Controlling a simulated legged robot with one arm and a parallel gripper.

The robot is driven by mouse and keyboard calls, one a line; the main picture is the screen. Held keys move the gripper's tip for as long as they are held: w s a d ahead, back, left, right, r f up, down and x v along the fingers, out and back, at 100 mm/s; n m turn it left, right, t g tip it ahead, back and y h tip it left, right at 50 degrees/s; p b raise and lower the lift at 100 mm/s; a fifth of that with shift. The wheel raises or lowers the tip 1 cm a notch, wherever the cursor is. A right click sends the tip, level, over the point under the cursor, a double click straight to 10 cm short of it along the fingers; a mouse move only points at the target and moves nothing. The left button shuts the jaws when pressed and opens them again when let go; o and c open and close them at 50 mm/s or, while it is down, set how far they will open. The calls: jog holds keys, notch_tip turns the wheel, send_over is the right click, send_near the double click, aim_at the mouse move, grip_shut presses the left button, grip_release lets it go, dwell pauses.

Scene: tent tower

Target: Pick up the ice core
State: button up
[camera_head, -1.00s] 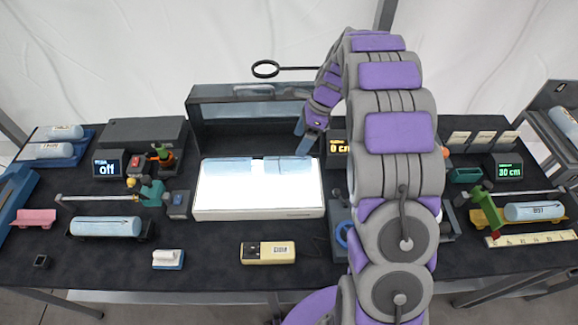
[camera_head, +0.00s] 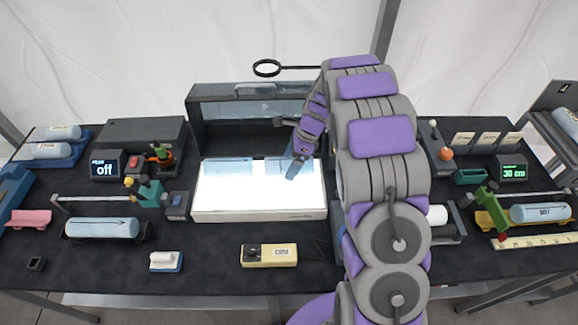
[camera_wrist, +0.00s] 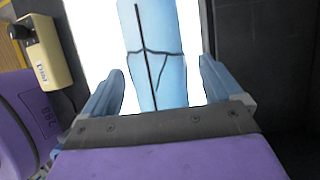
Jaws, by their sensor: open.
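A pale blue ice core (camera_wrist: 155,65) with dark crack lines lies over the bright white light panel. It runs between the two fingers of my gripper (camera_wrist: 160,70) in the wrist view. The fingers are apart, one on each side of the core, and I cannot tell whether either touches it. In the head view my gripper (camera_head: 294,172) is low over the back of the light panel (camera_head: 258,213). Bluish core surface (camera_head: 231,167) shows there left of my gripper, partly washed out by the light.
Other pale blue cores lie in a cradle on the left (camera_head: 103,229) and one on the right (camera_head: 540,212). A cream handset (camera_head: 269,255) stands before the panel. A dark raised back (camera_head: 235,110) stands behind it. A magnifier ring (camera_head: 267,68) hangs above.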

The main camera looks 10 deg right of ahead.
jog(key=c, duration=1.4)
jog(key=shift+r, duration=0.1)
jog(key=shift+c, duration=0.2)
